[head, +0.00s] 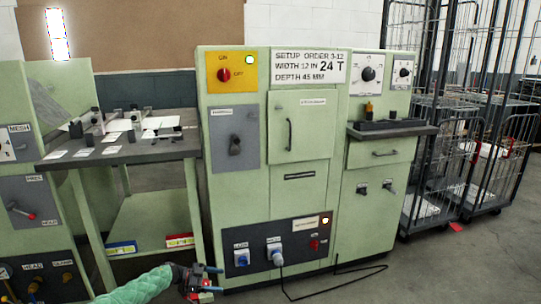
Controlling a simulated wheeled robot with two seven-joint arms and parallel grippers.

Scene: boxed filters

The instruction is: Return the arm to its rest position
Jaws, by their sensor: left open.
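My left gripper (207,283) is at the bottom of the head view, left of centre, with its green-sleeved arm (140,287) coming in low from the left. It is open, and I see nothing held between its fingers. It is in front of the lower part of the green machine cabinet (230,200), below the work table. Whether it touches anything I cannot tell. My right gripper is not in view.
A work table (120,150) with papers and small fixtures stands at left. Below it, a blue box (121,248) and a red box (180,240) sit on a shelf. Wire cage carts (470,170) stand at right. A black cable (335,284) lies on the floor.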

